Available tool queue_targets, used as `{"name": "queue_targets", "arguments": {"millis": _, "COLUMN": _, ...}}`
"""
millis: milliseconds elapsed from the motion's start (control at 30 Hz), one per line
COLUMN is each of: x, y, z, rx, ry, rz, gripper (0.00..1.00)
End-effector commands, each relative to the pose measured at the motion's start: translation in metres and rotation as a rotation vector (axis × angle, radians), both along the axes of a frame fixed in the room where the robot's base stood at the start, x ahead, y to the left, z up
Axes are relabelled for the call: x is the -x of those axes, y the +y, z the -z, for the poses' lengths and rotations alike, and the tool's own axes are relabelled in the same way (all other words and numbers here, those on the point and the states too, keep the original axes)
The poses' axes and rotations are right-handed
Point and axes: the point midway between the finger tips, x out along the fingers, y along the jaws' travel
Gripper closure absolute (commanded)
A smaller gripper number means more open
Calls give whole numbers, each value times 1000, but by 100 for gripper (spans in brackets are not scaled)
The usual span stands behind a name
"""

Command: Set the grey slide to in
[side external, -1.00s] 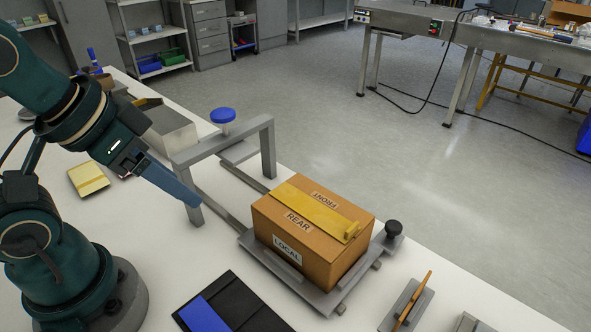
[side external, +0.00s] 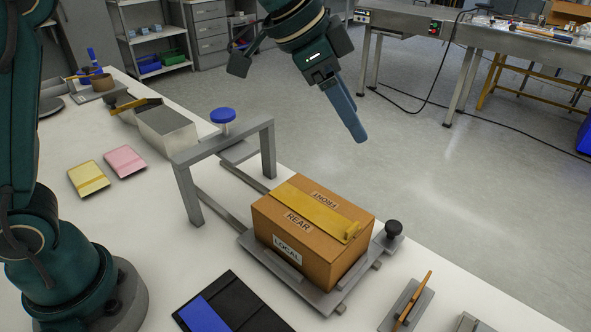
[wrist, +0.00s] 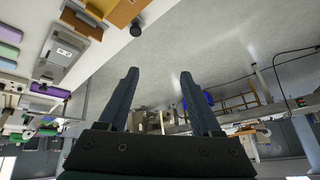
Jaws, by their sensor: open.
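The grey slide (side external: 318,297) is a flat carriage on two rails, with a black knob (side external: 393,228) at its right corner. A cardboard box (side external: 290,240) labelled FRONT, REAR and LOCAL sits on it, with a yellow strip across its top. The slide stands in front of a grey arch (side external: 222,145), apart from it. My gripper (side external: 361,140) is raised above and behind the box, over the floor side in the picture, touching nothing. In the wrist view my gripper (wrist: 160,72) has its fingers apart and empty; the knob (wrist: 136,29) shows at the top.
A blue round knob (side external: 222,116) stands behind the arch. Yellow (side external: 88,179) and pink (side external: 125,161) packs lie left of it. A black and blue pad (side external: 235,305) and a holder with an orange stick (side external: 408,303) are near the front. A metal box (side external: 165,130) stands at the back.

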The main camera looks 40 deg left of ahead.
Motion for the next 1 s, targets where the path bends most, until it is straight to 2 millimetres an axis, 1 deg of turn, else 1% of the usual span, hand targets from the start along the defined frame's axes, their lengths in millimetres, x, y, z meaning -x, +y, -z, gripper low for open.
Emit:
{"name": "queue_targets", "arguments": {"millis": 33, "x": -10, "y": -11, "z": 14, "rx": -3, "ry": 19, "rz": 32, "gripper": 34}}
{"name": "queue_targets", "arguments": {"millis": 100, "x": -20, "y": -25, "z": 32, "rx": -6, "ry": 40, "rz": 73, "gripper": 34}}
{"name": "queue_targets", "arguments": {"millis": 167, "x": -27, "y": -35, "z": 49, "rx": -7, "ry": 62, "rz": 100, "gripper": 34}}
{"name": "queue_targets", "arguments": {"millis": 200, "x": -30, "y": -42, "z": 61, "rx": -9, "ry": 77, "rz": 115, "gripper": 34}}
{"name": "queue_targets", "arguments": {"millis": 300, "x": -32, "y": -55, "z": 88, "rx": -10, "ry": 122, "rz": 137, "gripper": 34}}
{"name": "queue_targets", "arguments": {"millis": 400, "x": -30, "y": -62, "z": 111, "rx": -20, "ry": 163, "rz": 152, "gripper": 34}}
{"name": "queue_targets", "arguments": {"millis": 500, "x": -25, "y": -65, "z": 125, "rx": -28, "ry": 193, "rz": 160, "gripper": 34}}
{"name": "queue_targets", "arguments": {"millis": 600, "x": -24, "y": -68, "z": 133, "rx": -31, "ry": 202, "rz": 166, "gripper": 34}}
{"name": "queue_targets", "arguments": {"millis": 667, "x": -25, "y": -70, "z": 138, "rx": -31, "ry": 201, "rz": 166, "gripper": 34}}
{"name": "queue_targets", "arguments": {"millis": 800, "x": -29, "y": -75, "z": 156, "rx": -31, "ry": 202, "rz": 165, "gripper": 34}}
{"name": "queue_targets", "arguments": {"millis": 1000, "x": -33, "y": -81, "z": 171, "rx": -31, "ry": 200, "rz": 164, "gripper": 34}}
